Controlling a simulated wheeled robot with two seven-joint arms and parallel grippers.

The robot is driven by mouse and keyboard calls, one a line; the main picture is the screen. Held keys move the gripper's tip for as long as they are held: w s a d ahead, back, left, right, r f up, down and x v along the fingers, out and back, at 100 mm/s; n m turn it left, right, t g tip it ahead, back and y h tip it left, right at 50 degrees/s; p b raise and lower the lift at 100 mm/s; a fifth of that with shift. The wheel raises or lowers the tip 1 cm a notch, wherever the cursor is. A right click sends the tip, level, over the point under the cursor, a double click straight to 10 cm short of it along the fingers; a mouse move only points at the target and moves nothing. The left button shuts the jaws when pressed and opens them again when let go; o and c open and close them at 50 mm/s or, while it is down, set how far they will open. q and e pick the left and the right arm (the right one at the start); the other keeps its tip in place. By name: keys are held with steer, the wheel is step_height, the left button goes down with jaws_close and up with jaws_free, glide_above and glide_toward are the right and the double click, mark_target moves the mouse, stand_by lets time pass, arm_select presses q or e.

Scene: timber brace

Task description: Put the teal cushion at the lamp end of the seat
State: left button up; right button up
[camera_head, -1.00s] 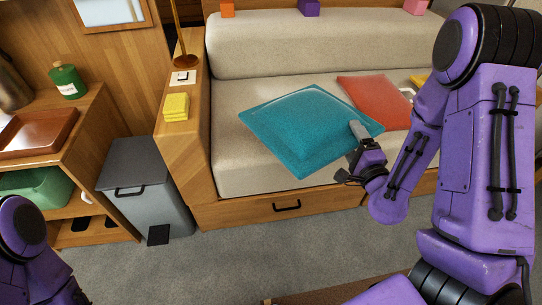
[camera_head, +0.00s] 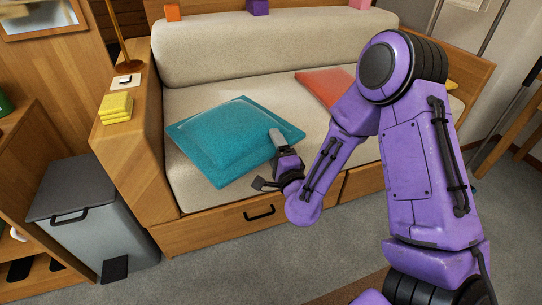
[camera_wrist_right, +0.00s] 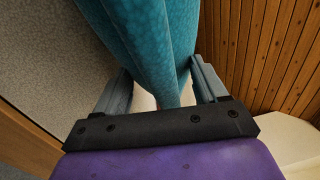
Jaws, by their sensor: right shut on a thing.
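The teal cushion (camera_head: 225,140) is a flat square over the left part of the cream seat (camera_head: 185,188), near the lamp end. My right gripper (camera_head: 277,140) is shut on the cushion's right corner. In the right wrist view the teal cushion (camera_wrist_right: 150,35) runs between the two fingers of the right gripper (camera_wrist_right: 165,95). I cannot tell whether the cushion's underside touches the seat. The brass lamp (camera_head: 122,45) stands on the wooden ledge at the sofa's left end. My left gripper is not in view.
A yellow block stack (camera_head: 115,108) and a small white switch plate (camera_head: 124,82) lie on the left ledge. An orange-red cushion (camera_head: 325,88) lies further right on the seat, partly behind my arm. A grey pedal bin (camera_head: 85,215) stands on the floor at left.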

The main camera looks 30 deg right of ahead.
steer(key=shift+f, duration=0.95)
steer(key=shift+r, duration=0.1)
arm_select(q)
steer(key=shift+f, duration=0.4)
